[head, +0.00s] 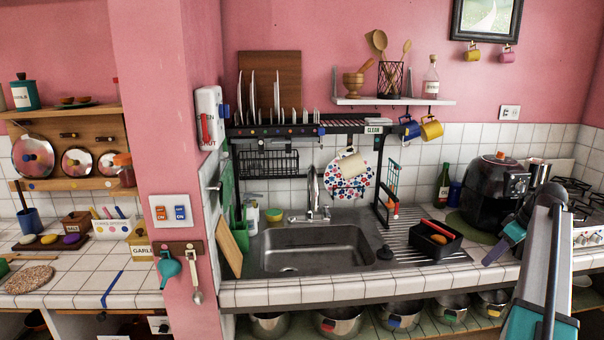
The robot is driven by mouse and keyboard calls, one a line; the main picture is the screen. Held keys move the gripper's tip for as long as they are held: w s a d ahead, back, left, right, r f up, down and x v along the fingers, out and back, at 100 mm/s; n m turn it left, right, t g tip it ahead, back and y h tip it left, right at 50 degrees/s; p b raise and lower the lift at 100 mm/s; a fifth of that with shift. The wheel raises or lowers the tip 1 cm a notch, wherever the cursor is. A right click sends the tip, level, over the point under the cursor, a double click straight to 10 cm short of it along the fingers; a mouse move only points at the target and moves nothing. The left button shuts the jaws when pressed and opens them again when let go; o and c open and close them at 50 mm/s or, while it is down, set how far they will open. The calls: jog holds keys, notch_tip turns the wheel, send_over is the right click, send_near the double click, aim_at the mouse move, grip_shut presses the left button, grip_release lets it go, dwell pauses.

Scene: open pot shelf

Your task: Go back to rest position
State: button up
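My arm rises at the right edge of the head view, in front of the counter. My gripper (497,252) appears at its far end, angled down and to the left, over the counter between the black tray and the stove. It is small and partly hidden by my own arm links, so I cannot tell if its fingers are open or shut. I see nothing clearly held in it. On the open shelf below the counter stand several steel pots, among them one with a red tag (340,322) and one with a blue tag (399,315).
A black air fryer (491,190) stands close behind my gripper, and a stove (588,215) is to its right. A black tray (433,241) with a red item is to its left. The sink (318,248) and dish rack (262,162) lie further left.

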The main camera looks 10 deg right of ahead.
jog(key=w+a+f+n+g+y, duration=0.1)
jog(key=w+a+f, duration=0.2)
jog(key=a+f, duration=0.6)
jog(key=w+a+f+n+g+y, duration=0.15)
jog(key=w+a+f, duration=0.25)
jog(key=a+f, duration=0.5)
jog(key=s+a+f+g, duration=0.2)
jog(key=s+a+f, duration=0.1)
jog(key=a+f, duration=0.7)
jog(key=s+a+f+g, duration=0.2)
jog(key=s+a+f, duration=0.2)
jog(key=a+f, duration=0.6)
jog(key=s+a+f+g+h, duration=0.1)
jog(key=s+a+f+g, duration=0.2)
jog(key=s+a+f, duration=1.2)
jog(key=s+f+m+h, duration=0.1)
jog(key=s+f+m, duration=0.1)
jog(key=s, duration=0.7)
jog(key=s+f+m+h+b, duration=0.1)
jog(key=s+m, duration=0.4)
jog(key=s, duration=0.5)
jog(key=shift+d+f+h, duration=0.15)
jog(key=shift+f+h, duration=0.5)
jog(key=shift+s, duration=0.1)
